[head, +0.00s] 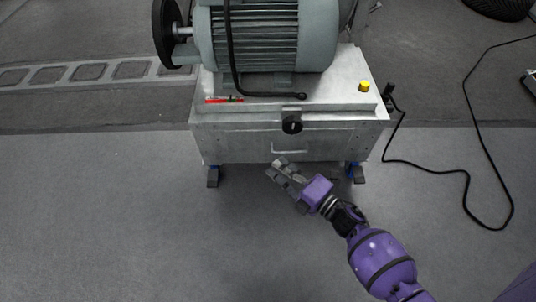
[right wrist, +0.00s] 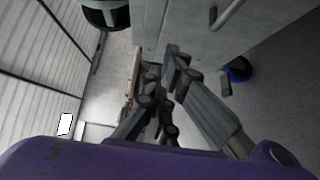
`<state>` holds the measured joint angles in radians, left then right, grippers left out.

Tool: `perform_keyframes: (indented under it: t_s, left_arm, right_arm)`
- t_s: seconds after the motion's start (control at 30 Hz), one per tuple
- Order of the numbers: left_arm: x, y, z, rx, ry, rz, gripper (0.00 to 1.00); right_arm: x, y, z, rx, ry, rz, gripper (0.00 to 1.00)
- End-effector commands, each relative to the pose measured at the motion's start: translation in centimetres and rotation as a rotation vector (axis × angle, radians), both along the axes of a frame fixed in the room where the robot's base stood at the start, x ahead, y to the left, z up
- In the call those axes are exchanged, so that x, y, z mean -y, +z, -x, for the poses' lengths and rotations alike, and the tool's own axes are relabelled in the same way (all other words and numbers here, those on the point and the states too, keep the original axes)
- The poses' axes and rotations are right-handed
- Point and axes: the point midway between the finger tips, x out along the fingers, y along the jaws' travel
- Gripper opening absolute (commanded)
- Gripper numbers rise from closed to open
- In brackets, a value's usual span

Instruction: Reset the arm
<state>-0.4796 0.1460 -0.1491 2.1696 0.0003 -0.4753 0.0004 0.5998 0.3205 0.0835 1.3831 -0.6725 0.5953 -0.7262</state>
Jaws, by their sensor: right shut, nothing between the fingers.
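My right arm (head: 383,262) is purple and reaches in from the lower right in the head view. Its gripper (head: 278,170) is in front of the lower edge of the metal cabinet (head: 235,140), just below the drawer-like handle (head: 290,150). In the right wrist view the gripper (right wrist: 165,75) has its fingers together at the tips, with nothing held. The cabinet front (right wrist: 190,30) and part of the handle (right wrist: 227,14) lie close by there. Whether the fingers touch the cabinet I cannot tell. My left gripper is not in view.
A grey motor (head: 265,35) with a black wheel (head: 167,32) sits on the cabinet, beside a yellow button (head: 364,86). A black knob (head: 292,125) sticks out in front. A black cable (head: 468,175) lies on the floor at right. The floor at front left is clear.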

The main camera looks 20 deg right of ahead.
Motion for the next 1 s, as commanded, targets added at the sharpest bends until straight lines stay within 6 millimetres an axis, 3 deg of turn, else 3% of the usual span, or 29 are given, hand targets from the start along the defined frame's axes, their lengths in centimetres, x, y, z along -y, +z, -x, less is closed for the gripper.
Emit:
perform_keyframes:
  t_s: [0.2,0.47,0.6,0.77,0.87,1.0]
  left_arm:
    - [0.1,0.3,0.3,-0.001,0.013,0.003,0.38]
    - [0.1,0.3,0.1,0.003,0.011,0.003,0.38]
    - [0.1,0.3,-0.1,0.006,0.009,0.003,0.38]
    - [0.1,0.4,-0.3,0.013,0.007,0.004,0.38]
    - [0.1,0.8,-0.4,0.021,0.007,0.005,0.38]
    - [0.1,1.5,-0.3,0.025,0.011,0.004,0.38]
  right_arm:
    - [0.9,0.0,1.6,0.0,0.001,0.0,0.0]
    - [0.9,-0.1,1.8,-0.001,0.001,-0.003,0.0]
    - [2.0,-0.7,1.2,-0.066,-0.05,-0.061,0.0]
    - [3.3,0.6,-0.4,-0.183,-0.19,-0.255,0.0]
    - [4.0,0.1,1.7,-0.31,-0.299,-0.415,0.0]
    - [4.8,-1.7,7.7,-0.518,-0.464,-0.635,0.0]
